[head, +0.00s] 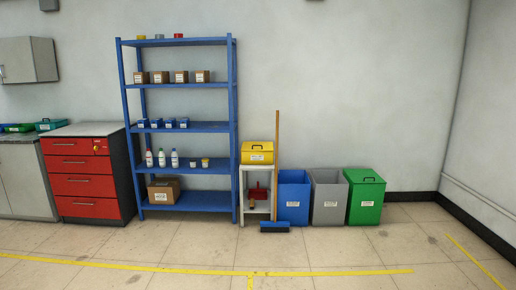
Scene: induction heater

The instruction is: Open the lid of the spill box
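A yellow box (257,155) with a dark handle on its lid and a white label on its front sits on top of a small white stand (243,192). It appears to be the spill box, but its label is too small to read. Its lid looks shut. It stands just right of the blue shelf, against the back wall and well away from me. Neither of my grippers is in view.
A broom (277,170) leans upright in front of the stand's right side. Blue (293,200), grey (328,202) and green (366,203) bins stand to the right. A blue shelf (183,127) and red drawers (88,186) stand left. The floor ahead is clear, with yellow lines.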

